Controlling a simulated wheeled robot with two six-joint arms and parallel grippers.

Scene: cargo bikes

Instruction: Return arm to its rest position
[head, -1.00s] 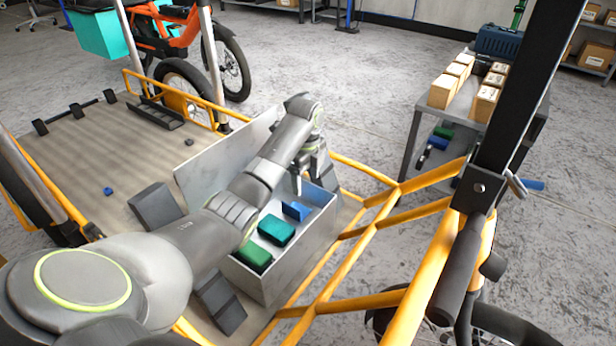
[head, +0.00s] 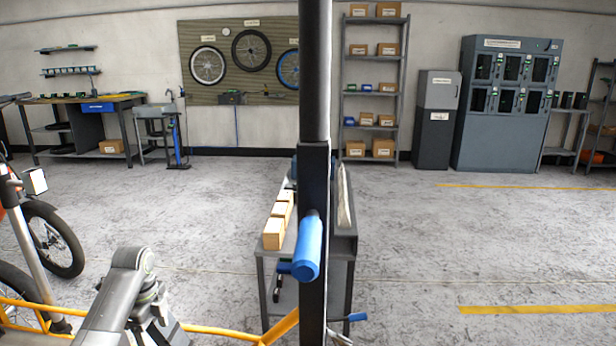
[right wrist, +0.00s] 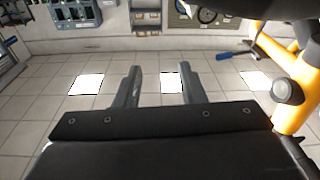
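My left arm comes in at the lower left of the head view. Its grey gripper (head: 165,330) points down by the yellow bike frame and is cut by the bottom edge. Its fingertips are not clear, so I cannot tell whether it is open. My right gripper (right wrist: 160,80) shows in the right wrist view with two grey fingers well apart and nothing between them. Tiled floor lies beyond them. My right arm is not seen in the head view.
A dark upright post with a blue grip (head: 308,248) crosses the head view. Behind it stands a grey cart (head: 352,262) with wooden blocks (head: 275,232). Yellow tubes (head: 228,334) lie low left; an orange-yellow tube (right wrist: 292,97) is right of my right gripper. Open floor lies right.

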